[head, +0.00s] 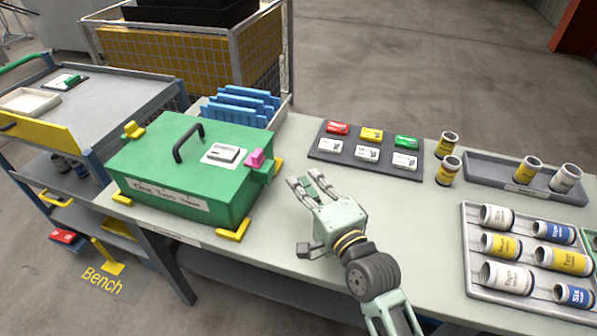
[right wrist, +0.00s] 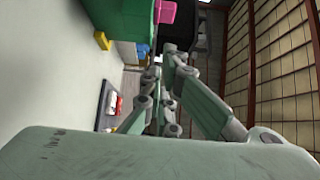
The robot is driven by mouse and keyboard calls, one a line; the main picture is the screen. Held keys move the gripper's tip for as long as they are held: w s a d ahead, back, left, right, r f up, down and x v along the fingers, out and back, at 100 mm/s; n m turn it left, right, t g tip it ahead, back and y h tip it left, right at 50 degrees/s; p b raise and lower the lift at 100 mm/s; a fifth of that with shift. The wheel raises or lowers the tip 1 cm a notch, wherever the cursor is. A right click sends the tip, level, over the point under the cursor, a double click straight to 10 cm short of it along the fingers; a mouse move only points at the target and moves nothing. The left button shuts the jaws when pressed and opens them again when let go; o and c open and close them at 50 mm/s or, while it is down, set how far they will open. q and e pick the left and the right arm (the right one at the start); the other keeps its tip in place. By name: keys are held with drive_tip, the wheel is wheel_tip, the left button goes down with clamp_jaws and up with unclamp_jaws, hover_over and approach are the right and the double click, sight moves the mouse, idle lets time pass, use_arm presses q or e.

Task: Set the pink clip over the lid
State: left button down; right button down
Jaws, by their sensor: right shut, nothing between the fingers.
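The pink clip (head: 255,159) sits at the right end of the green box, by the lid's right edge. It also shows at the top of the right wrist view (right wrist: 165,11). The green lid (head: 160,140) lies flat and closed on the box, with a dark handle and a white device on top. My right gripper (head: 304,181) is just right of the box, above the bench, apart from the clip. Its fingers are shut and empty, pointing toward the box. My left gripper does not show.
Yellow corner brackets (head: 234,231) stand round the box. A dark tray (head: 322,152) of coloured and white cards lies behind my right gripper. Cans in a grey tray (head: 467,250) fill the right side. Blue racks (head: 240,105) stand behind the box.

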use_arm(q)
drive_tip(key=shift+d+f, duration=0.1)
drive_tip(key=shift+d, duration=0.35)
use_arm(e)
drive_tip(key=shift+v, duration=1.9)
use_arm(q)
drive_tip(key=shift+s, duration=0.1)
use_arm(e)
drive_tip(key=shift+d, duration=0.1)
